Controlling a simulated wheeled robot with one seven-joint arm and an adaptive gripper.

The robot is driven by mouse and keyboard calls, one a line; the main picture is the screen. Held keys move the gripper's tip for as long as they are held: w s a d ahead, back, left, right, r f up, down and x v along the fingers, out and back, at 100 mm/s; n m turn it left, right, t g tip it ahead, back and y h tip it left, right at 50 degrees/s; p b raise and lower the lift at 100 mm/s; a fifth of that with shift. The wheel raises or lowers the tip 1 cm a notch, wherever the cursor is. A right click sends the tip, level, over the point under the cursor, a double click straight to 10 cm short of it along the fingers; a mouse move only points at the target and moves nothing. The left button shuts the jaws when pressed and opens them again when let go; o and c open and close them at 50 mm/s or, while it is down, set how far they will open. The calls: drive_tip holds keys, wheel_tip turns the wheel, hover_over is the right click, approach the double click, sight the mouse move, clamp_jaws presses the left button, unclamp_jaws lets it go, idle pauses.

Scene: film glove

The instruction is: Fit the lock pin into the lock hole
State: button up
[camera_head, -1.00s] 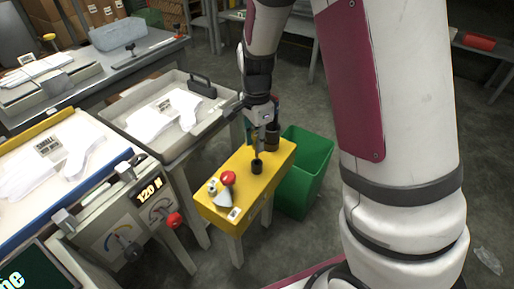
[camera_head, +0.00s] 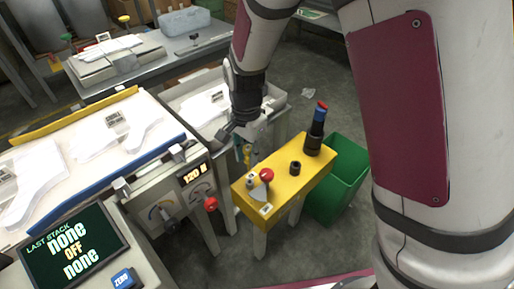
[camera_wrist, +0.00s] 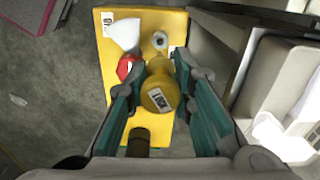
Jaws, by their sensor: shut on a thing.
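My gripper (camera_head: 246,148) hangs above the back left edge of the yellow stand, beside the white press. In the wrist view my gripper (camera_wrist: 158,64) has its teal-padded fingers shut on a yellow, round-headed piece with a white label, which I take to be the lock pin (camera_wrist: 160,92). The lock pin also shows as a small yellow bit below the fingers in the head view (camera_head: 247,158). It is held clear of the stand, as far as I can see. I cannot make out the lock hole for certain in either view.
The yellow stand (camera_head: 285,194) carries a red knob (camera_head: 267,174), a white cone piece, a black socket (camera_head: 295,168) and a tall dark tool with a blue and red top (camera_head: 316,130). A green bin (camera_head: 345,185) stands right. The press panel (camera_head: 188,183) is left.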

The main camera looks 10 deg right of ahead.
sight(249, 169)
idle(0.4)
drive_tip(key=shift+f+b, duration=1.6)
drive_tip(key=shift+f, duration=1.7)
drive_tip(key=shift+f+b, duration=0.6)
drive_tip(key=shift+f, duration=0.45)
drive_tip(key=o, duration=1)
drive_tip(key=shift+r, duration=0.1)
